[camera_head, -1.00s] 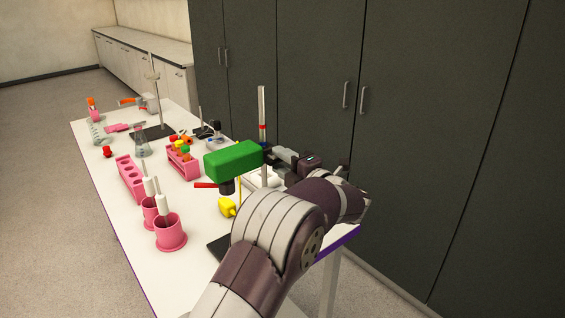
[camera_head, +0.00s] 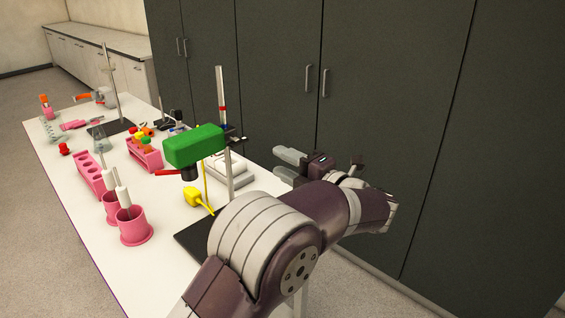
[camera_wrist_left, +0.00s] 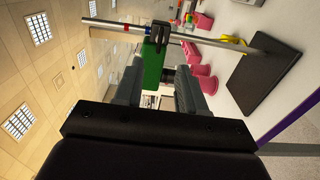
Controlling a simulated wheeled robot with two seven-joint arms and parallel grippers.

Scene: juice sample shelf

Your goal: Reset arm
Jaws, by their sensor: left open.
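My left gripper (camera_head: 289,166) is open and empty in the head view, just off the right edge of the table and to the right of a metal stand. In the left wrist view its two dark fingers (camera_wrist_left: 160,85) are apart, with a gap between them. Beyond them a green block (camera_wrist_left: 152,66) is on the stand's clamp; I see no finger touching it. The same green block (camera_head: 194,146) shows in the head view, fixed on the stand rod (camera_head: 221,95) above a dark base. My right gripper is not in view.
The white table (camera_head: 70,190) carries pink holders (camera_head: 134,227), a pink tube rack (camera_head: 88,172), a yellow item (camera_head: 196,197) and a second stand (camera_head: 108,75) farther back. Tall dark cabinets (camera_head: 370,90) stand along the right. Open floor lies left of the table.

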